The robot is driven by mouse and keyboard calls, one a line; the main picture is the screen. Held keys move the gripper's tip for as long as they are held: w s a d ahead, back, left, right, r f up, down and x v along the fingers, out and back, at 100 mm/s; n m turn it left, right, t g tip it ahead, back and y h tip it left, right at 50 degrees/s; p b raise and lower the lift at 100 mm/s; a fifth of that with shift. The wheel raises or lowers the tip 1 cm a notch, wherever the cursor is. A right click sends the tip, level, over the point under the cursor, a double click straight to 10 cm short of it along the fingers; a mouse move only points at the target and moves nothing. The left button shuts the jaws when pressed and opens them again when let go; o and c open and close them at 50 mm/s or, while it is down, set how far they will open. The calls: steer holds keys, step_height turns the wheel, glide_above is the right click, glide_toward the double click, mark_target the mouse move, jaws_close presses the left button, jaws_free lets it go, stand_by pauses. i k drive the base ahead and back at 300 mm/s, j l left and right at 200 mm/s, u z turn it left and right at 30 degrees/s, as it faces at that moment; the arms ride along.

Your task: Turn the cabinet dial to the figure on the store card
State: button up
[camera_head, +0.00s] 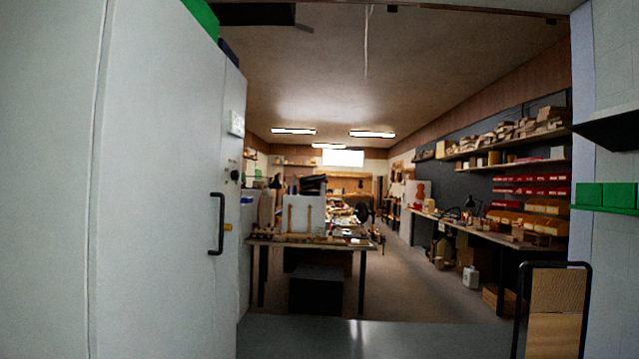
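A tall pale grey cabinet (160,180) fills the left side, its front seen at a steep angle. A small black round knob, which looks like the dial (235,175), sits on the front above a black bar handle (217,224). Its figures are too small to read. A small white card or plate (237,124) is fixed above the dial; its writing cannot be read and I cannot tell whether it is the store card. A yellow label (246,227) shows beside the handle. I cannot make out my gripper in this view.
A workbench (310,243) with tools stands ahead, a dark box (316,289) beneath it. A long bench (480,232) and loaded shelves line the right wall. A black tubular frame (588,300) stands at lower right, below a green shelf (605,208). Clear floor (420,290) lies between the benches.

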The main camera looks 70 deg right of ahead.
mark_target(234, 174)
steer(key=z, duration=1.65)
steer(key=i+l, duration=0.2)
steer(key=i, duration=0.55)
steer(key=i+l+z, duration=0.15)
steer(key=i, duration=0.6)
steer(key=i+l, duration=0.15)
steer(key=i, duration=0.6)
